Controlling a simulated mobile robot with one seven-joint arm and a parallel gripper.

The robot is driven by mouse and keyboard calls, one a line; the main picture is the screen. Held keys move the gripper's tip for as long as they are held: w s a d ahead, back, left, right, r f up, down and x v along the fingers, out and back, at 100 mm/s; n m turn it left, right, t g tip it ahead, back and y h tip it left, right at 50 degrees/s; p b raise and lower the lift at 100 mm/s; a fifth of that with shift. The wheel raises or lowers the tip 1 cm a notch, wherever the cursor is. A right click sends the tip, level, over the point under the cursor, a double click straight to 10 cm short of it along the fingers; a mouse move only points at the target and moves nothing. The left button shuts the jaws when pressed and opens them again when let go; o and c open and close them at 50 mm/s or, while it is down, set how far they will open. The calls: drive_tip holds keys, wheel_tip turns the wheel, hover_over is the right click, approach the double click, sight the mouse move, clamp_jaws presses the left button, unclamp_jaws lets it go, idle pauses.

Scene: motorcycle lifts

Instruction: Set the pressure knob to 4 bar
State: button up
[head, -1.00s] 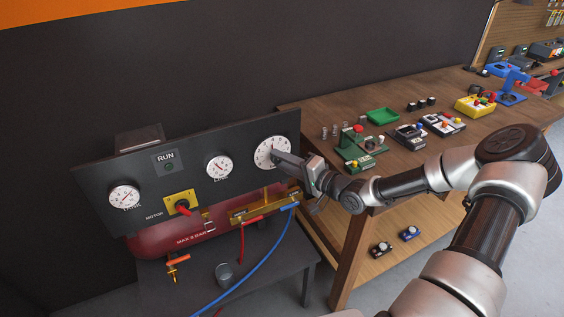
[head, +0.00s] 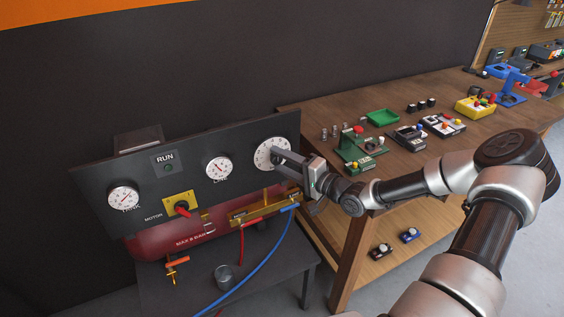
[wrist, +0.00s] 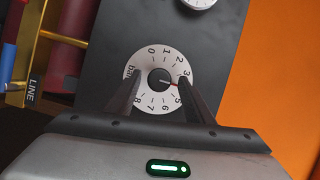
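The pressure knob (wrist: 160,79) is a round black knob on a white dial (wrist: 142,64) marked 0 to 8 bar. Its red pointer aims right and slightly down, between the 3 and the 5, where my right finger covers the 4. In the head view the dial (head: 264,150) is at the right end of the dark panel. My gripper (wrist: 160,76) is open at the dial, one finger on each side of the knob, with a visible gap on both sides. It also shows in the head view (head: 276,155), where it partly hides the knob.
The panel (head: 240,185) also carries two gauges, a RUN lamp (head: 168,168) and a red-handled MOTOR switch (head: 182,208). A brass manifold (head: 262,211) with red and blue hoses lies just below the dial. A wooden bench (head: 310,115) stands to the right.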

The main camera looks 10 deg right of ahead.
drive_tip(key=f+b+v, duration=0.1)
drive_tip(key=v, duration=1.6)
drive_tip(key=shift+s+d+r, duration=0.2)
drive_tip(key=shift+r, duration=0.2)
